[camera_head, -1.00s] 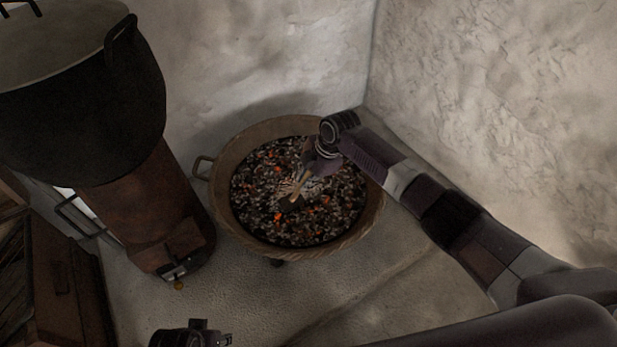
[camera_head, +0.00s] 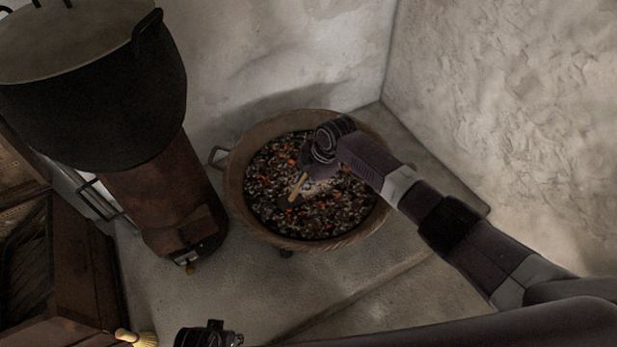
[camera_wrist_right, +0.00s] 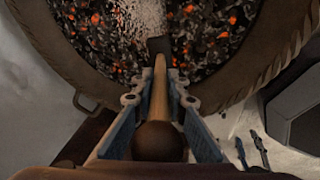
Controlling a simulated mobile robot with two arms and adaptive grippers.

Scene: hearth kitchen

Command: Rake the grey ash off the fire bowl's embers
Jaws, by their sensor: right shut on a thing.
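The fire bowl (camera_head: 236,190) is a wide brown bowl with a ribbed rim, filled with dark coals and glowing orange embers. Pale grey ash (camera_wrist_right: 140,14) lies over part of the embers. My right gripper (camera_head: 316,168) is over the bowl, shut on the wooden handle of a small rake (camera_head: 299,185). The right wrist view shows the handle (camera_wrist_right: 160,88) between the fingers and the dark rake head (camera_wrist_right: 159,45) down at the coals; whether it touches them is unclear.
A rusty stove (camera_head: 165,205) with a big black pot (camera_head: 95,110) stands left of the bowl. A wooden crate (camera_head: 85,265) and a pale brush (camera_head: 138,338) are at lower left. Plaster walls (camera_head: 500,100) stand close behind and right. The floor ledge before the bowl is clear.

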